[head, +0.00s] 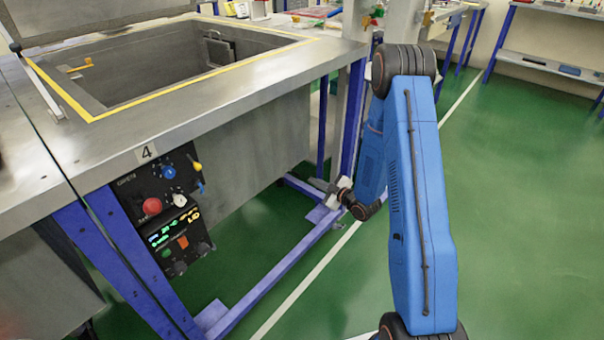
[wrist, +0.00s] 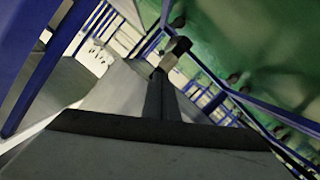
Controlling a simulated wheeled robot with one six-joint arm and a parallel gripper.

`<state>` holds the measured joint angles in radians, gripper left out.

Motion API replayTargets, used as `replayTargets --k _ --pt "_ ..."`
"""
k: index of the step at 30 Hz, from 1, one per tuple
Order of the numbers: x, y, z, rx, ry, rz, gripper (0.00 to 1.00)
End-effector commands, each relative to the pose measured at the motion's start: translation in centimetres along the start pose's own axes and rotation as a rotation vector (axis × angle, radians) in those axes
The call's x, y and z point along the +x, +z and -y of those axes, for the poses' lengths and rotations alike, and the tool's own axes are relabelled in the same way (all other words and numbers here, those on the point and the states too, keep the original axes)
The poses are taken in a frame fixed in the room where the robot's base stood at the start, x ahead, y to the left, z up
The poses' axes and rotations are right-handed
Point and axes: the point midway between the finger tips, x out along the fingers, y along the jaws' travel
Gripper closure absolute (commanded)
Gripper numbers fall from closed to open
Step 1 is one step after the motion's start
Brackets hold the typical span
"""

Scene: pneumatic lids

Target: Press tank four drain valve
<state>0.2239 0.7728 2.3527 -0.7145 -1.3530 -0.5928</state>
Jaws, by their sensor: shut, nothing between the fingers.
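Tank four (head: 245,135) is the steel tank with an open top at the left of the head view; a "4" label (head: 146,152) is on its front edge. My gripper (head: 316,183) is low beside the tank's right side, near the blue frame, pointing left. In the wrist view my gripper's fingers (wrist: 160,75) are together with nothing between them. Just beyond the tips is a small pale and black fitting (wrist: 178,47). I cannot tell whether it is the drain valve or whether the fingers touch it. No drain valve is clear in the head view.
A control panel (head: 160,190) with a red button, a blue knob and a yellow lever hangs at the tank's front left. Blue legs and a low blue rail (head: 275,275) run close under my gripper. The green floor (head: 515,200) at the right is clear.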

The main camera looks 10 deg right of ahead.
Motion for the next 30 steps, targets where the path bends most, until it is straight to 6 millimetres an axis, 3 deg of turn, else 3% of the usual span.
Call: replayTargets --k 14,30 --pt "0.3 0.1 0.1 0.000 0.000 -0.004 1.00" --pt "8.0 0.0 0.1 -0.001 -0.001 -0.005 1.00"
